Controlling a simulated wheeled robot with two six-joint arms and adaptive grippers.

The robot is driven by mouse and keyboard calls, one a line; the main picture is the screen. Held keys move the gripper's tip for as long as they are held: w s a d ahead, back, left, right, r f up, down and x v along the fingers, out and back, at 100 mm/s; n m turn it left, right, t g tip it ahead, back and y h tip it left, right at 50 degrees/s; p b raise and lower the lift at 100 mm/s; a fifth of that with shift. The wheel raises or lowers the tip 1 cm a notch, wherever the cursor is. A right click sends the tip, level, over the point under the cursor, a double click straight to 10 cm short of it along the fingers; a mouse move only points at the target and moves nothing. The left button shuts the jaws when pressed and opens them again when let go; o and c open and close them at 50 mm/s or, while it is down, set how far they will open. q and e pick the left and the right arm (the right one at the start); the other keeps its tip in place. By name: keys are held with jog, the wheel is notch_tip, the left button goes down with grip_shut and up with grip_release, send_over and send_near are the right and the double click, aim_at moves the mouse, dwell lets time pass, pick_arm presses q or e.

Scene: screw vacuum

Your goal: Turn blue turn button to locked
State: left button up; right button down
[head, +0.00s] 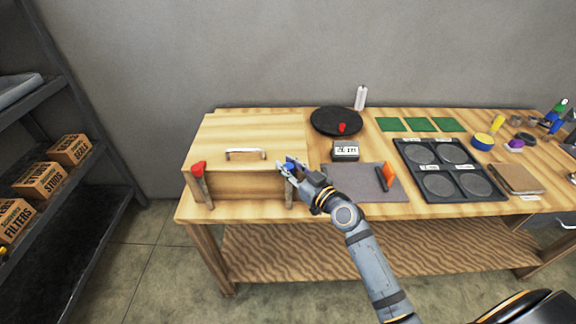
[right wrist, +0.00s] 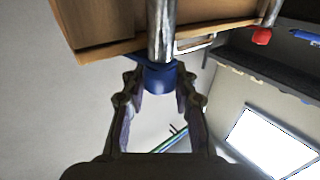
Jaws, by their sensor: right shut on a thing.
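The blue turn button (head: 289,166) sits at the top of a metal post at the front right of the wooden box (head: 232,185). In the right wrist view the blue button (right wrist: 157,76) is between the fingers, with the post (right wrist: 161,30) running away from it. My right gripper (head: 286,170) is shut on the blue button; it also shows in the right wrist view (right wrist: 157,95). The fingers hide part of the button in the head view. A red turn button (head: 198,167) tops the box's other front post. My left gripper is not in view.
The box lid carries a metal handle (head: 246,154). Right of the box are a black round plate (head: 337,121), a small labelled device (head: 345,151), a grey mat (head: 347,181) and a black tray (head: 450,197). A shelf with cartons (head: 40,180) stands left.

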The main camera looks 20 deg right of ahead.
jog(key=shift+r, duration=0.1)
jog(key=c, duration=1)
grip_release()
jog(key=shift+d, duration=0.15)
jog(key=v, duration=1.2)
